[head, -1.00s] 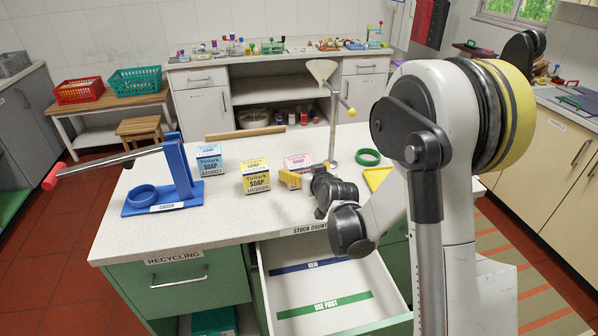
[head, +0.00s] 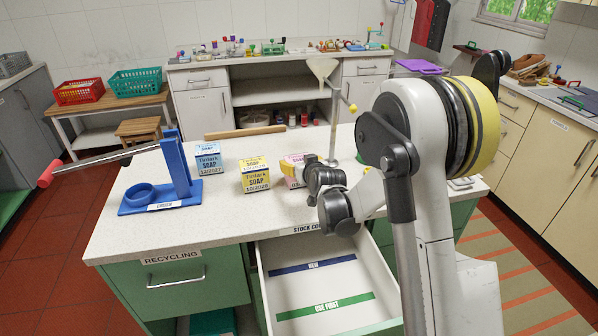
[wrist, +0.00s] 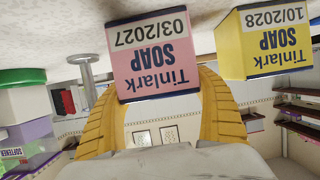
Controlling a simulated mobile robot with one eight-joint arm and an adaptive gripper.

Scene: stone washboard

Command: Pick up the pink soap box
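The pink soap box (head: 290,170) stands on the white counter, partly hidden by my gripper in the head view. In the wrist view the pink box (wrist: 155,55) appears upside down, reading "Tinlark SOAP 03/2027". My gripper (wrist: 157,92) is open, with its yellow fingers spread to either side of the pink box. I cannot tell whether they touch it. In the head view my gripper (head: 309,162) is low over the counter, at the right of the box.
A yellow soap box (head: 256,177) stands just left of the pink one, and a blue soap box (head: 208,160) farther left. A blue stand (head: 178,178) is at the left. A metal stand with a funnel (head: 333,115) rises close behind my gripper. An open drawer (head: 320,285) is below.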

